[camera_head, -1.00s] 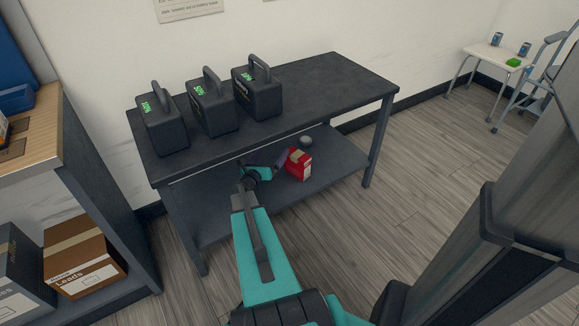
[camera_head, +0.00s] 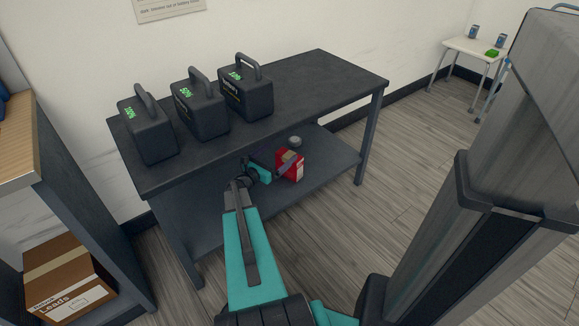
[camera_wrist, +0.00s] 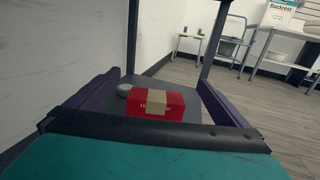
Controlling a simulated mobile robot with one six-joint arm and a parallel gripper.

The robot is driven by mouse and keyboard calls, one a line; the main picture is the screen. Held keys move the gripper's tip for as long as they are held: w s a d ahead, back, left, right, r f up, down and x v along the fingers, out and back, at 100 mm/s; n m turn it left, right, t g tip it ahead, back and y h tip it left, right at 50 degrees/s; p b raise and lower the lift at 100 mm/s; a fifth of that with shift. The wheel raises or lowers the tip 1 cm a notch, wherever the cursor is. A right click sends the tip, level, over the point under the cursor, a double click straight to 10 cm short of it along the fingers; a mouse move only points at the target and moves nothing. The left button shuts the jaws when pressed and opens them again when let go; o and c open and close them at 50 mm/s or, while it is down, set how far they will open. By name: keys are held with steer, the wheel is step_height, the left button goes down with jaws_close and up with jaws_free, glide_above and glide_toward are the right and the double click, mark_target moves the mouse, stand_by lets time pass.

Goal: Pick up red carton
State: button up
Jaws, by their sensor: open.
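The red carton (camera_head: 290,165) stands on the lower shelf (camera_head: 325,172) of the dark table, towards its right part. In the wrist view the red carton (camera_wrist: 143,103) has a beige band over its middle and lies ahead, between the two fingers. My gripper (camera_head: 275,160) reaches in over the lower shelf, just left of the carton and close to it; part of it is hidden by the arm. In the wrist view my gripper (camera_wrist: 160,98) is open, with purple-lined fingers apart on both sides. I cannot tell whether it touches the carton.
A small grey round object (camera_head: 295,141) sits behind the carton. Three dark battery cases (camera_head: 200,110) stand on the tabletop (camera_head: 310,80), above the shelf. A table leg (camera_head: 369,140) is at the right. A shelf unit with a cardboard box (camera_head: 68,278) is at the left. The floor at right is open.

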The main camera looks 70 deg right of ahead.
mark_target(285, 160)
step_height(285, 160, down, 7)
steer(key=shift+d+f+b, duration=0.1)
steer(key=shift+f+b, duration=0.1)
steer(key=shift+b, duration=0.75)
steer(key=shift+s+d, duration=0.2)
steer(key=shift+d, duration=0.35)
steer(key=shift+b+x, duration=0.9)
steer(key=shift+x, duration=2.25)
steer(key=shift+r, duration=0.1)
steer(key=c, duration=0.9)
